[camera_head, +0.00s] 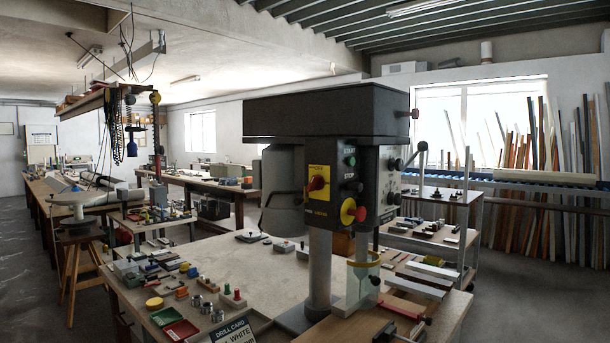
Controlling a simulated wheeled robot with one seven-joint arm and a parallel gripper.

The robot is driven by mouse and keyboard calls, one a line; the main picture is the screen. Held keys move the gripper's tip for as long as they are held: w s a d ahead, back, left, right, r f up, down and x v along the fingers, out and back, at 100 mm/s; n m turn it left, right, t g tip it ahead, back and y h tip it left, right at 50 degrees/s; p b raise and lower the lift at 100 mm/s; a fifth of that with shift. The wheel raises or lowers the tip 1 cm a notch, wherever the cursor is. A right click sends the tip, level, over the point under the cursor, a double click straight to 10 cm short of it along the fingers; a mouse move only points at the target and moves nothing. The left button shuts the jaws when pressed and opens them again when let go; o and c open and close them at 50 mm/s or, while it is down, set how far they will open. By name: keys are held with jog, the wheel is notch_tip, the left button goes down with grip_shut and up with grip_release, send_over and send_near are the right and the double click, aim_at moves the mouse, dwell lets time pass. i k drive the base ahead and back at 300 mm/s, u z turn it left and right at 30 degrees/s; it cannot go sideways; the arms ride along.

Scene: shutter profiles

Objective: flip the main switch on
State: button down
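The main switch (318,183) is a red rotary knob on a yellow plate, on the left face of the dark drill press (330,112) near the middle of the view. The knob sticks out to the left of its plate; I cannot tell its exact setting. To the right of it, the control panel has a green button (351,161) marked START and a STOP marking below. A red mushroom knob on a yellow disc (352,211) sits lower on the panel. My gripper is not in view.
The drill press stands on a workbench (260,265) with small parts, coloured trays (181,329) and a drill card (234,332) at its front left. A clear guard (363,280) stands by the column. A wooden stool (80,235) and open floor lie at left.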

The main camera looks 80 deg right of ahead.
aim_at(318, 182)
jog(key=z, duration=0.7)
jog(key=i, duration=0.8)
jog(key=z, duration=0.75)
